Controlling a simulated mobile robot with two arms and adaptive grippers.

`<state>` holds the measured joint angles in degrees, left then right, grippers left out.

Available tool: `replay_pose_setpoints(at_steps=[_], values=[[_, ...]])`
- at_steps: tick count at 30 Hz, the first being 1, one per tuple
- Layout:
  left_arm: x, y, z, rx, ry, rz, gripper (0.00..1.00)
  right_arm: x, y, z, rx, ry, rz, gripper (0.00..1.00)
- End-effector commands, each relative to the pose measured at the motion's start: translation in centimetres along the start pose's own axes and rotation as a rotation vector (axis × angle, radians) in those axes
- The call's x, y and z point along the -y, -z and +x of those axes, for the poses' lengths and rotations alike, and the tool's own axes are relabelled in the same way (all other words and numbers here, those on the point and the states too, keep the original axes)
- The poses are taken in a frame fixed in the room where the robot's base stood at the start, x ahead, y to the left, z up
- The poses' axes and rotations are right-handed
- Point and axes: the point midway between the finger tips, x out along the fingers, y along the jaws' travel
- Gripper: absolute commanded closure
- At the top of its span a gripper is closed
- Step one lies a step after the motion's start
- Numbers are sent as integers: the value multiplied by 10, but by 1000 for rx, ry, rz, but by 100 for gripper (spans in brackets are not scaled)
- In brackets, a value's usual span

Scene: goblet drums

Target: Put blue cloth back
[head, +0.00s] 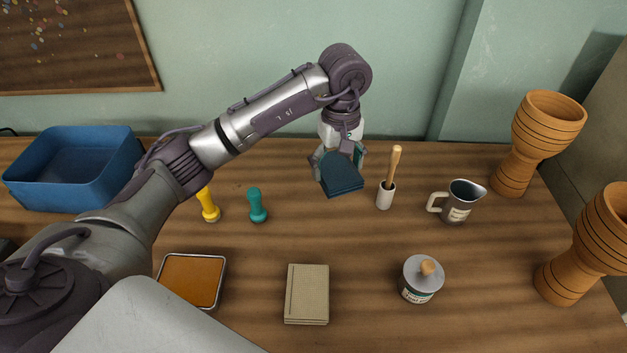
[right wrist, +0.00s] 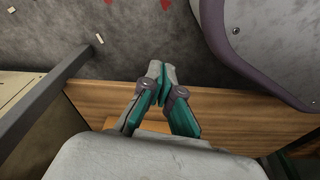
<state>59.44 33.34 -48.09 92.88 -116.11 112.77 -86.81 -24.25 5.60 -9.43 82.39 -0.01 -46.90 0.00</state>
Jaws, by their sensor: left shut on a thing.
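The blue cloth (head: 343,181), a dark blue folded pad, is in the head view near the middle of the table. My left gripper (head: 338,163) is shut on it from above, with a finger at each side. The cloth's underside is hidden, so I cannot tell whether it touches the table. My right gripper (right wrist: 161,77) shows only in the right wrist view. Its fingertips are together with nothing visible between them, over a grey floor beside a wooden edge.
A blue bin (head: 75,180) stands at the back left. A white pot with a wooden stick (head: 386,195) is close right of the cloth, then a metal jug (head: 458,205). Goblet drums (head: 535,140) stand far right. A notebook (head: 307,293) and lidded jar (head: 421,280) are in front.

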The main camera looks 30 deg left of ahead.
Motion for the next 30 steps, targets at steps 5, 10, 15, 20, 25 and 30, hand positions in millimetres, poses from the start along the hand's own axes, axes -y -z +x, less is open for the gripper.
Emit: replay_pose_setpoints(at_steps=[5, 10, 15, 20, 25, 30], values=[[8, 41, 26, 3, 5, -6, 50, 0, 7, -6, -7, -1, 1, 100], [12, 76, 47, 2, 2, -3, 50, -1, 13, -12, -12, -1, 2, 100], [14, 95, 58, 1, 1, 1, 50, -1, 18, -17, -15, -2, 3, 100], [15, 98, 67, 2, 2, 3, 50, -1, 19, -18, -16, -2, 3, 100], [15, 97, 93, 3, 2, 2, 50, -2, 22, -21, -14, -2, 4, 100], [15, 98, 99, -1, 1, 3, 50, -1, 28, -28, -26, -2, 4, 100]])
